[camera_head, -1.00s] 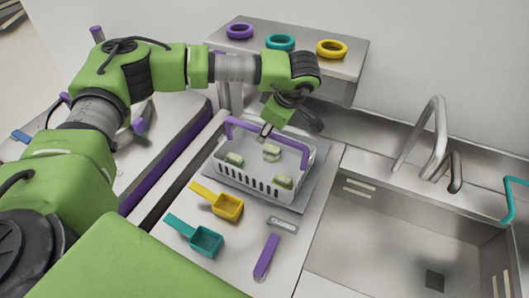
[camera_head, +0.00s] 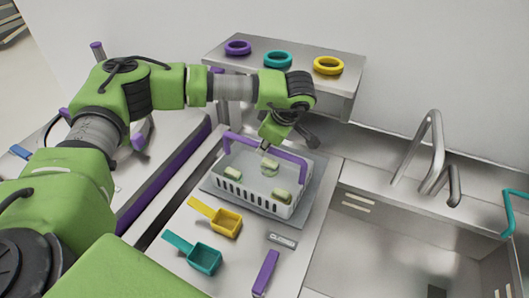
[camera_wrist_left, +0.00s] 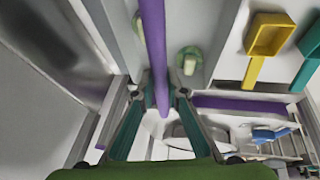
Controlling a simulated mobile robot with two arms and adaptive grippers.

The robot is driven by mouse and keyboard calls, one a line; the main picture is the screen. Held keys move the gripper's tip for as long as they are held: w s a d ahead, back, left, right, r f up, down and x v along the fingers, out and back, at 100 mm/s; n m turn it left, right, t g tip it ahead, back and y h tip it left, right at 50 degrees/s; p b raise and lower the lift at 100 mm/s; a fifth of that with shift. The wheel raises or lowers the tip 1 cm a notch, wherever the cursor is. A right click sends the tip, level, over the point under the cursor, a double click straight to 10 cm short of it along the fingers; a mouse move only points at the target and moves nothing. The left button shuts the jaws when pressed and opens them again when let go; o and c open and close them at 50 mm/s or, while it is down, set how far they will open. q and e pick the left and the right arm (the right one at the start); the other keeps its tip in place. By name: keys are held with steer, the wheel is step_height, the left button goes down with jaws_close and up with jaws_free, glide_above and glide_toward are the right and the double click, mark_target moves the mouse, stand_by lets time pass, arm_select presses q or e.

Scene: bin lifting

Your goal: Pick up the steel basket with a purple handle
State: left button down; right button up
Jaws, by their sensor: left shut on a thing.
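The pale steel basket (camera_head: 231,191) with slotted sides stands upright on a grey plate (camera_head: 293,221) on the counter. Its purple handle (camera_head: 288,154) arches over the top. A few pale green pieces (camera_head: 281,195) lie inside it. My left gripper (camera_head: 267,148) comes from above and is shut on the middle of the handle. In the left wrist view the handle (camera_wrist_left: 153,45) runs between the fingers of my left gripper (camera_wrist_left: 158,94). The fingers hide part of the handle in the head view. My right gripper is not in view.
A yellow scoop (camera_head: 227,222), a teal scoop (camera_head: 204,258) and a purple-handled tool (camera_head: 265,272) lie in front of the basket. A raised steel shelf (camera_head: 300,75) with three rings stands behind it. A sink with a faucet (camera_head: 437,150) is at the right.

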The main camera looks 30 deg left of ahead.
arm_select(q)
steer(key=shift+r+b, duration=1)
steer(key=shift+r, duration=0.15)
steer(key=s+d+r+b, duration=0.5)
steer(key=s+d+r, duration=0.2)
steer(key=s+r, duration=0.3)
steer(key=shift+s+d+r+b, duration=0.2)
steer(key=shift+s+r+b, duration=0.15)
steer(key=shift+s, duration=0.6)
